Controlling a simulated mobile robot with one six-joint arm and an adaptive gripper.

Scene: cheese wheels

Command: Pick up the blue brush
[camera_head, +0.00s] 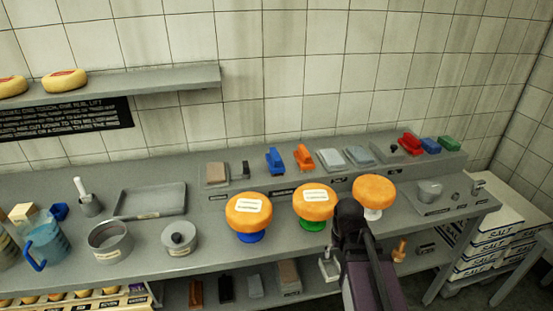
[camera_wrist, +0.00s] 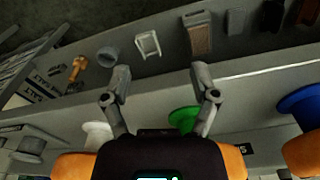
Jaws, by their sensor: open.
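Two small blue items on the raised back ledge could be the blue brush. One blue item (camera_head: 275,161) stands left of centre, between a dark piece and an orange item. The other blue item (camera_head: 431,145) lies near the right end, between a red and a green item. I cannot tell which is the brush. My gripper (camera_wrist: 158,72) is open, with nothing between its fingers. In the head view its dark wrist is in front of the bench, between two orange cheese wheels, to the right of the first blue item. Neither blue item on the ledge shows in the wrist view.
Orange cheese wheels (camera_head: 249,209) on coloured stands line the bench front; others (camera_head: 315,202) (camera_head: 374,191) are close to my arm. A lower shelf holds blocks and a white frame (camera_wrist: 147,45). A tray (camera_head: 152,200) and pots (camera_head: 110,243) stand at left.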

